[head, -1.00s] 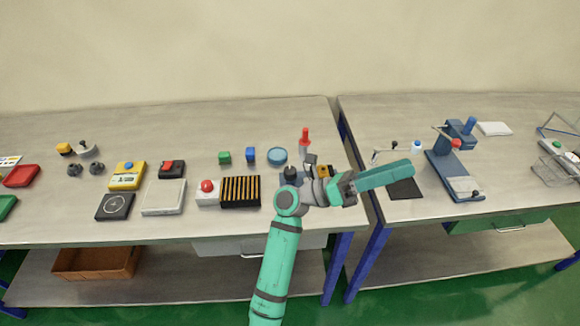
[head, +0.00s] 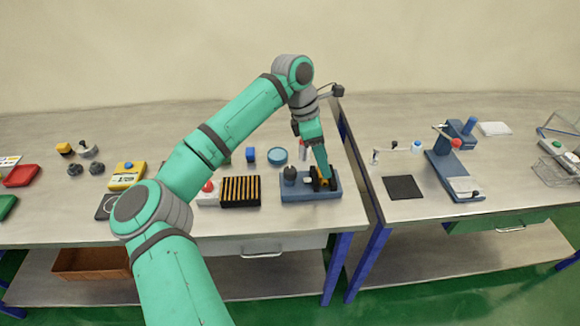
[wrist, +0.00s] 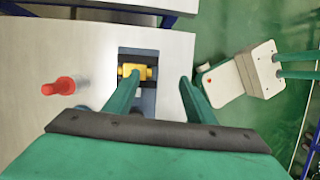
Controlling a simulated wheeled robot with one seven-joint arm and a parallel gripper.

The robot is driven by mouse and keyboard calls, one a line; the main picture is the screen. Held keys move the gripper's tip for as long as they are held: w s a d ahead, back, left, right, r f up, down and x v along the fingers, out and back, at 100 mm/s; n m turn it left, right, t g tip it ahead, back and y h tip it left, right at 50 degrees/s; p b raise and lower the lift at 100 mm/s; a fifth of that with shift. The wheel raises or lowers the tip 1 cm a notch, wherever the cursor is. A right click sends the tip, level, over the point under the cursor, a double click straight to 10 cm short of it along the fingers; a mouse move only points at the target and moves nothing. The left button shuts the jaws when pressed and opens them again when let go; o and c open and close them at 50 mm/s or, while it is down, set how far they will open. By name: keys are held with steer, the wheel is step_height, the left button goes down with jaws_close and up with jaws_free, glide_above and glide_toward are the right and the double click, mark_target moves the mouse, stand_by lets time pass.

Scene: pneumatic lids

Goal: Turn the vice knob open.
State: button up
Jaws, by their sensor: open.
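The vice (head: 292,196) has a blue-grey base near the front right corner of the left table. A dark round part (head: 290,173) stands on its left side and a yellow-and-black part (head: 322,184) on its right. I cannot tell which part is the knob. My gripper (head: 322,171) points down over the yellow part. In the wrist view my gripper (wrist: 158,80) is open, with its teal fingers spread and nothing held. The yellow part (wrist: 135,71) lies close to the left fingertip; contact cannot be told. The dark part is hidden there.
A red-topped piece (wrist: 58,87) stands beside the vice. A black-and-yellow striped box (head: 240,191) and a red-button box (head: 207,192) are to the left. A gap separates this table from the right one, which holds a blue press (head: 452,170) and a black mat (head: 403,187).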

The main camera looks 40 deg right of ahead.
mark_target(290, 170)
steer(key=w+a+r+t+y, duration=0.3)
steer(key=w+a+r, duration=0.2)
steer(key=w, duration=0.3)
steer(key=f, duration=1.1)
steer(key=shift+s+a, duration=0.15)
steer(key=shift+s, duration=0.05)
steer(key=c, duration=1)
